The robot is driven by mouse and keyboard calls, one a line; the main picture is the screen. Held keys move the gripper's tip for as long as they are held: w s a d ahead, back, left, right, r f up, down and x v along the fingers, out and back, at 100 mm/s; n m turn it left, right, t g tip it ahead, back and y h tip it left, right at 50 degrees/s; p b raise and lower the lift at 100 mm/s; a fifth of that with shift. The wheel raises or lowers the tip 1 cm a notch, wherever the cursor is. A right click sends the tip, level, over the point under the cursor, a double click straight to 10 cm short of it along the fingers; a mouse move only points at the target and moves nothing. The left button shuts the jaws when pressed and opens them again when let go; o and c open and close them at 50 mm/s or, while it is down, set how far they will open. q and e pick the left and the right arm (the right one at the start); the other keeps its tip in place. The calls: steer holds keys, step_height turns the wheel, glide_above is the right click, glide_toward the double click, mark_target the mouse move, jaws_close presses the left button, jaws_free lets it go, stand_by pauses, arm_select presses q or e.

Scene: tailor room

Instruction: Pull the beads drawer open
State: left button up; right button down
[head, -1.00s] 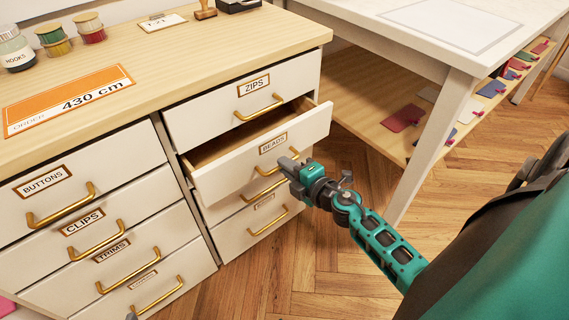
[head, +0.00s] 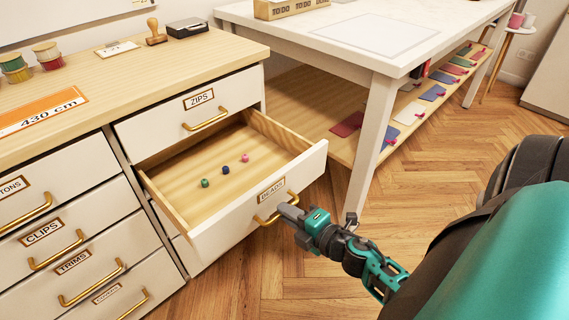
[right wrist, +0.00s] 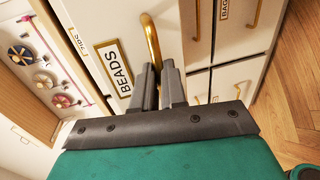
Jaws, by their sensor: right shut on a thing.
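The beads drawer (head: 257,213) stands well out from the cabinet, with its wooden inside showing. Three small beads lie on its floor: a green bead (head: 205,183), a dark blue bead (head: 226,170) and a pink bead (head: 245,158). Its label reads BEADS, and in the right wrist view the drawer front (right wrist: 124,40) fills the upper left. My right gripper (head: 286,210) is shut on the drawer's brass handle (head: 264,220); the handle (right wrist: 152,42) rises beyond the fingers in the right wrist view. My left gripper is not in view.
The closed zips drawer (head: 192,108) is directly above. Closed clips (head: 45,236) and trims drawers (head: 75,265) are at left. A white table (head: 385,50) with a lower shelf stands right of the cabinet. Wooden floor (head: 450,170) is open at right.

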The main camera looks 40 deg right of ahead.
steer(key=shift+s, duration=0.25)
steer(key=c, duration=1.2)
jaws_free()
steer(key=p+v, duration=0.1)
steer(key=v, duration=1.2)
steer(key=shift+d, duration=0.1)
steer(key=shift+w, duration=0.1)
